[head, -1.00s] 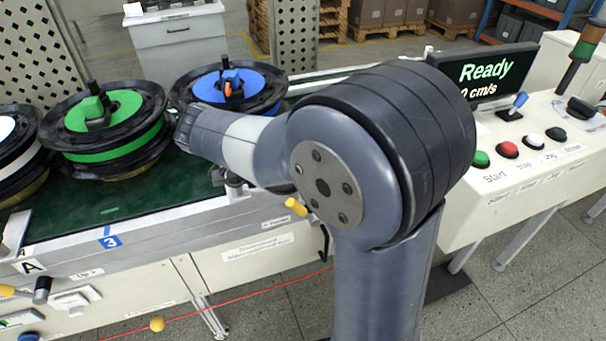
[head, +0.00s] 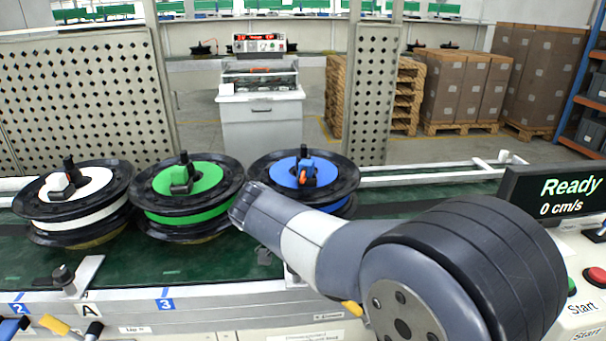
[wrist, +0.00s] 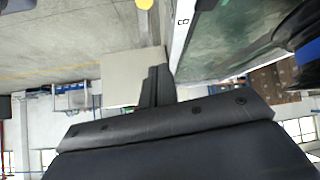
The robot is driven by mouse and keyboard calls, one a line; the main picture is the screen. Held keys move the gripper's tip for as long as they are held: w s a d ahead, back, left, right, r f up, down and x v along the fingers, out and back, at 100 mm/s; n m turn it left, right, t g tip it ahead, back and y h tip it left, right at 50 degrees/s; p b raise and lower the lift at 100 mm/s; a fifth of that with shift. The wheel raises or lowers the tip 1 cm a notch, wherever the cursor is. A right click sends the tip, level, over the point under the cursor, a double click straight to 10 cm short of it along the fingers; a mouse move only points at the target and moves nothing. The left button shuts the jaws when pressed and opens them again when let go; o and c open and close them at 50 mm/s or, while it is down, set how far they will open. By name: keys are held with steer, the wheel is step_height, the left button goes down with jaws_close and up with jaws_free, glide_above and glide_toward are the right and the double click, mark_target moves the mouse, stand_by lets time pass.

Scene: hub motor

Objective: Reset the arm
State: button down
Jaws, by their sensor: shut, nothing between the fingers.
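My arm reaches in from the lower right of the head view, over the near edge of the conveyor (head: 200,277). Its grey link points left and ends in front of the green and blue hub motors. My gripper shows in the wrist view (wrist: 157,72) as a dark pair of fingers close together, shut with nothing between them. In the head view I cannot make out the fingers. In the wrist view, pale floor and a light box-like surface lie beyond the fingertips, and the green belt (wrist: 235,40) is at the upper right, apart from them.
Motors with white (head: 82,187), green (head: 207,178) and blue (head: 324,176) faces stand on the belt. A control panel with a "Ready, 0 cm/s" display (head: 568,196) is at the right. Perforated guards (head: 85,100) and a grey cabinet (head: 262,122) stand behind.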

steer(key=x, duration=0.5)
steer(key=a+f+b+x, duration=0.1)
steer(key=x, duration=0.2)
steer(key=shift+s, duration=0.25)
steer(key=shift+s+a+f, duration=0.15)
steer(key=shift+a+f, duration=0.15)
steer(key=shift+a, duration=0.2)
